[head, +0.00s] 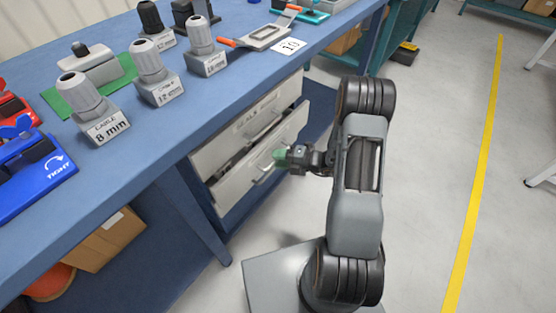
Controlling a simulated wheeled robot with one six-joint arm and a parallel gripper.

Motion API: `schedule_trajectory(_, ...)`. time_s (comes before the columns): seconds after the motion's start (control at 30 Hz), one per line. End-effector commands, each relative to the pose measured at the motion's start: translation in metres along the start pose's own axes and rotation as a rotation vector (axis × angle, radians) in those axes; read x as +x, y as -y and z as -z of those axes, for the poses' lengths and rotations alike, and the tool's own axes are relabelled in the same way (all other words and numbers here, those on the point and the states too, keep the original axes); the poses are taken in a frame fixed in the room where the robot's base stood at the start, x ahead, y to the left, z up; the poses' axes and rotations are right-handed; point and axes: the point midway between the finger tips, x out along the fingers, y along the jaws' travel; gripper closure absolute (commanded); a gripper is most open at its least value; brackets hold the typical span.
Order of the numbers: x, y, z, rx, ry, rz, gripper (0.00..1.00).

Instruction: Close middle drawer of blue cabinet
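Under the blue workbench is a drawer unit with pale grey fronts. Its upper drawer (245,128) has a label and a bar handle and looks shut. The drawer below it (232,187), which seems to be the middle one, stands pulled out, with a dark gap showing above its front. My gripper (280,156) has green fingertips and is at this drawer's front, close to its bar handle (264,175). I cannot tell whether it touches the front or handle, or whether the fingers are apart.
The blue bench top (190,125) above carries several grey cable gauges (150,72), a blue fixture (32,170) and a grey tool with orange handles (265,38). A bench leg (195,215) stands left of the drawers. Grey floor (425,170) is clear to the right.

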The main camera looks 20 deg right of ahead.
Motion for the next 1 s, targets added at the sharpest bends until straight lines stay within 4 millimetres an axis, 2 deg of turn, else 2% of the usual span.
schedule_trajectory(0.4, 0.0061, -0.0004, 0.0, -0.001, 0.0, 0.0, 0.61)
schedule_trajectory(0.8, 0.0059, -0.0002, 0.0001, 0.0, 0.0, 0.0, 0.99)
schedule_trajectory(1.0, 0.0059, -0.0001, 0.0001, 0.0, 0.0, 0.0, 1.0)
